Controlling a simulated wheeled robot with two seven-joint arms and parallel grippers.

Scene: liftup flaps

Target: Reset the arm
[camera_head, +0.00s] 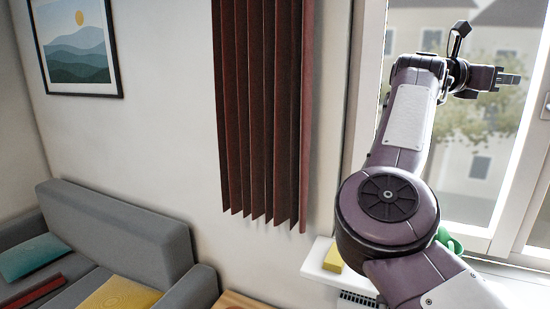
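My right arm rises from the bottom right and bends up in front of the window. My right gripper (508,80) is at its far end, raised high and pointing right before the window pane. It is small and seen from the side, so whether its fingers are open or shut is unclear. I see nothing hanging from it. My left arm and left gripper are not in view.
Behind the arm are a window (470,170) and a white sill (318,262) with a yellow object (333,258) and a partly hidden green object (449,240). A dark red curtain (262,110) hangs left of the arm. A grey sofa (120,230) stands at lower left.

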